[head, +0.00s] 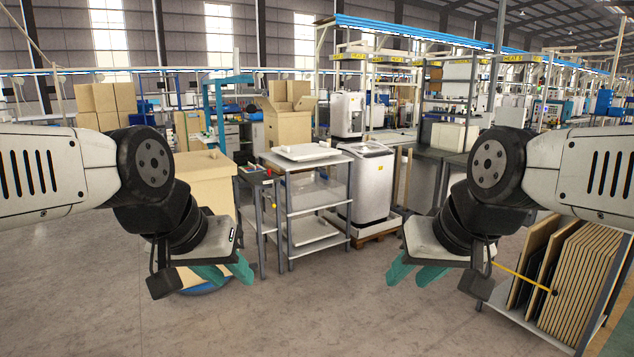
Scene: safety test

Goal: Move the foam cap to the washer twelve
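A flat white piece that looks like the foam cap (306,152) lies on the top shelf of a grey metal rack (302,165) in the middle of the head view. A white top-loading washer (370,188) stands just right of the rack on a pallet; I cannot read a number on it. My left gripper (239,279) is low at the left, in front of the rack, with its teal fingers apart and empty. My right gripper (402,281) is low at the right, in front of the washer, also open and empty. Neither touches the cap.
Another white piece (312,231) lies on the rack's lower shelf. A large cardboard box (205,180) stands at the left behind my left arm. A cart with upright panels (570,275) stands at the right. The concrete floor ahead is clear.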

